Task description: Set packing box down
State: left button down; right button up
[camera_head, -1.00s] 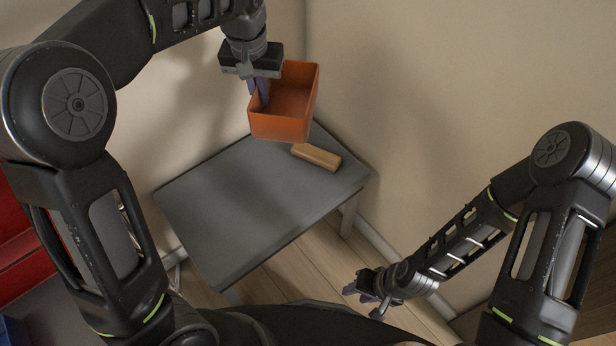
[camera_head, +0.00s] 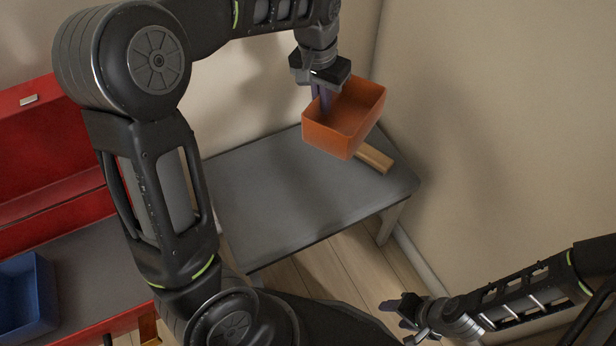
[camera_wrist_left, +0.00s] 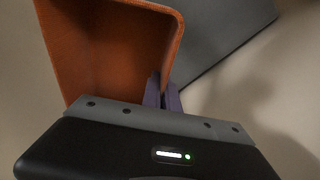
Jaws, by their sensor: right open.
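The packing box is an open-topped orange box (camera_head: 335,140). My left gripper (camera_head: 322,100) is shut on its near-left wall, with the fingers over the rim. In the left wrist view the orange box (camera_wrist_left: 105,55) fills the upper left, and the purple fingers (camera_wrist_left: 162,92) pinch its wall. The box is tilted in the head view and appears held above the grey table (camera_head: 270,205); the exact gap is hard to tell. My right gripper (camera_head: 400,310) is open and empty, low at the right, away from the box.
A tan wooden block (camera_head: 374,158) lies on the grey table, partly hidden behind the box. The table's left and front are clear. A red case (camera_head: 55,150) and a blue bin (camera_head: 25,295) stand at the left. Walls close off the back and right.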

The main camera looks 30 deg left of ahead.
pick_arm(q)
jog(key=m+b, duration=0.2)
jog(key=b, duration=0.4)
send_over(275, 180)
notch_tip(275, 180, down, 13)
jog(key=shift+s+r, duration=0.25)
jog(key=shift+s, duration=0.1)
pick_arm(e)
notch_tip(275, 180, down, 8)
jog(key=shift+w+d, duration=0.4)
pick_arm(q)
notch_tip(275, 180, down, 5)
jog(key=shift+f+b, duration=0.1)
jog(key=shift+b, duration=0.95)
pick_arm(e)
jog(key=shift+w+d+f, duration=0.1)
jog(key=shift+f, duration=0.4)
jog(key=shift+w+d+f, duration=0.1)
jog(key=shift+f, duration=0.35)
pick_arm(q)
jog(key=shift+f+b, duration=1)
jog(key=shift+f, duration=1.45)
pick_arm(e)
jog(key=shift+w+f+t, duration=0.25)
jog(key=shift+f+t, duration=0.05)
jog(key=shift+f, duration=0.75)
